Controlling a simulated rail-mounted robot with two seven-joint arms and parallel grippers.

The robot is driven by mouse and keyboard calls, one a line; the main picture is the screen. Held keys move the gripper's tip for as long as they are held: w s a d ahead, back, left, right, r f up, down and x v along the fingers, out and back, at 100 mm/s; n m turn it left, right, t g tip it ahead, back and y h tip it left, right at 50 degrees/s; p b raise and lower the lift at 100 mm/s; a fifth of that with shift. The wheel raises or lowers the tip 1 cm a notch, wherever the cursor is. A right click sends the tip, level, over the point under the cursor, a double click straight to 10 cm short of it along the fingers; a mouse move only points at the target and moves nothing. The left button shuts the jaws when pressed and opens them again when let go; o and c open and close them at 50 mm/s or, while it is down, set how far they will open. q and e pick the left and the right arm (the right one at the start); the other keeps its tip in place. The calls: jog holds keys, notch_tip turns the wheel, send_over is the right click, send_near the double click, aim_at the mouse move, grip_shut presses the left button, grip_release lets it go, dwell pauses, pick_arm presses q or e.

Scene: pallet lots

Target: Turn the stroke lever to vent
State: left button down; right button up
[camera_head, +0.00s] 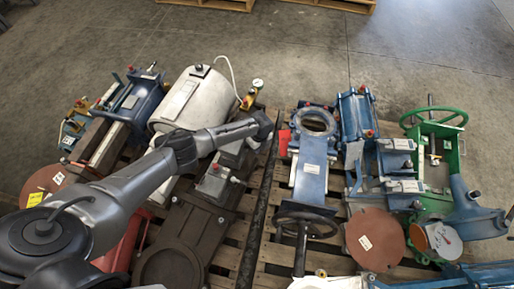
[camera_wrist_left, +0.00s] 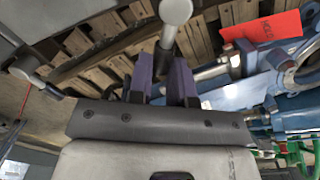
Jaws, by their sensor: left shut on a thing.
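My left arm reaches in from the left in the head view and ends at my left gripper (camera_head: 264,124), over the gap between the two pallets. Its fingertips are hard to make out there. In the left wrist view the purple fingers of my left gripper (camera_wrist_left: 170,78) are shut on a pale metal lever (camera_wrist_left: 168,36) with a round end. The lever stands between the fingers, its end reaching past the tips. I take this as the stroke lever; its markings and vent position cannot be read. My right gripper is not in view.
A red tag (camera_wrist_left: 262,32) hangs beside the gripper, on the blue valve side. A blue gate valve (camera_head: 312,165) with a black handwheel (camera_head: 305,222) lies on the right pallet. A white tank (camera_head: 195,98) lies left. A green-framed unit (camera_head: 437,150) stands right.

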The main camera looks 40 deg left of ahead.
pick_arm(q)
jog(key=shift+w+a+n+b, duration=0.15)
jog(key=shift+w+n, duration=0.3)
jog(key=shift+n, duration=0.5)
jog(key=shift+w+d+n+b, duration=0.15)
jog(key=shift+w+n, duration=0.3)
jog(key=shift+n, duration=0.45)
jog(key=shift+w+a+n+b, duration=0.15)
jog(key=shift+w+n, duration=0.3)
jog(key=shift+n, duration=0.5)
jog(key=c, duration=1.1)
grip_release()
jog(key=shift+o, duration=0.2)
notch_tip(320, 180, up, 14)
jog(key=p, duration=0.9)
jog(key=shift+w+a, duration=0.15)
jog(key=shift+w, duration=0.3)
jog(key=shift+f, duration=0.1)
